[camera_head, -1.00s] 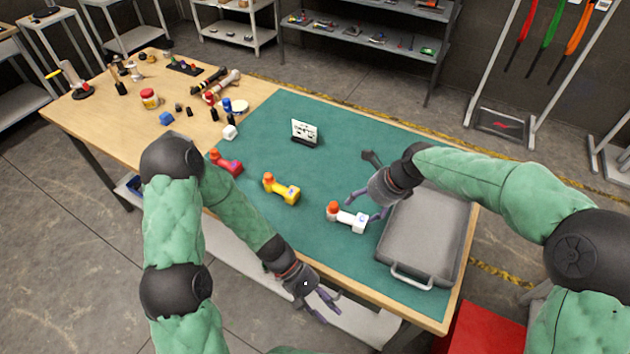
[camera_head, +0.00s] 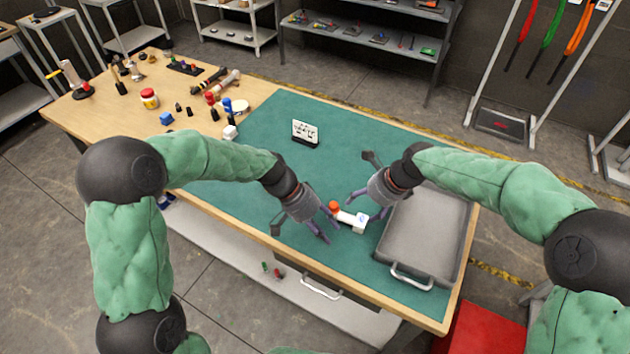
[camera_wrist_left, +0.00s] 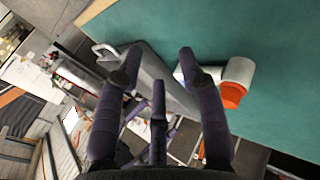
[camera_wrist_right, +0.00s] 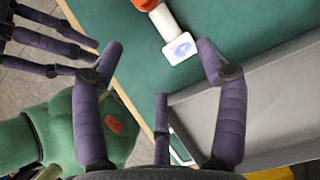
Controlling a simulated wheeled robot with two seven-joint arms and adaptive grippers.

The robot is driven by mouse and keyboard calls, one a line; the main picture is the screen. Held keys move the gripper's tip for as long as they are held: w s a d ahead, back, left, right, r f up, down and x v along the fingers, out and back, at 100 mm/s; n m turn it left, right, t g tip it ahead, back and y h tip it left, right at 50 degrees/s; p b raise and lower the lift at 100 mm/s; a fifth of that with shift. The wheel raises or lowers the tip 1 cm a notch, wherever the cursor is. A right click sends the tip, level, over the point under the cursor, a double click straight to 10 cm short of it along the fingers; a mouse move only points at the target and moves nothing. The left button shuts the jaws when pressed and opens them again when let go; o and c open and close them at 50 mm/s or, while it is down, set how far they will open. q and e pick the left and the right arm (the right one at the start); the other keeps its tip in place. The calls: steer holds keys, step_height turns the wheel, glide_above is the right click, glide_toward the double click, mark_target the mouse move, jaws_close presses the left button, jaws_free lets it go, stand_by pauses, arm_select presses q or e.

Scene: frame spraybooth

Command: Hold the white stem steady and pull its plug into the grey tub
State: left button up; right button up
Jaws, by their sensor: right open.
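The white stem (camera_head: 353,221) lies on the green mat with its orange plug (camera_head: 334,208) in its left end. The stem's white block end shows between my right fingertips in the right wrist view (camera_wrist_right: 178,45). My right gripper (camera_head: 364,210) is open just above that end, and I see no grip on it. My left gripper (camera_head: 328,225) is open beside the plug end, its fingers spread. In the left wrist view the orange plug (camera_wrist_left: 232,95) lies just right of the fingers. The grey tub (camera_head: 425,240) stands right of the stem and looks empty.
A white sign card (camera_head: 305,133) stands behind on the green mat (camera_head: 250,150). Several small items crowd the wooden table's left part. My left arm covers the mat's left side. My two grippers are close together over the stem.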

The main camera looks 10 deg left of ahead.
mark_target(346, 218)
steer(key=shift+f, duration=0.1)
arm_select(q)
steer(key=w+a+r+m+t+y, duration=0.2)
steer(key=w+a+r+m+t, duration=0.2)
steer(key=w+r+m, duration=0.4)
steer(key=shift+r, duration=0.45)
arm_select(e)
steer(key=x, duration=1)
steer(key=shift+w+a+f, duration=0.1)
steer(key=shift+a+f, duration=0.1)
steer(key=shift+f, duration=0.1)
arm_select(q)
steer(key=shift+a, duration=0.1)
arm_select(e)
steer(key=c, duration=1.3)
arm_select(q)
steer(key=o, duration=0.3)
arm_select(e)
steer(key=shift+o, duration=0.2)
arm_select(q)
steer(key=shift+w+d+n+g+y, duration=0.1)
steer(key=shift+d+n+g+y, duration=0.05)
steer(key=shift+d+n+y, duration=0.45)
steer(key=shift+w+d+n+g+y, duration=0.15)
steer(key=shift+d+n+y, duration=0.15)
steer(key=shift+n+y, duration=0.35)
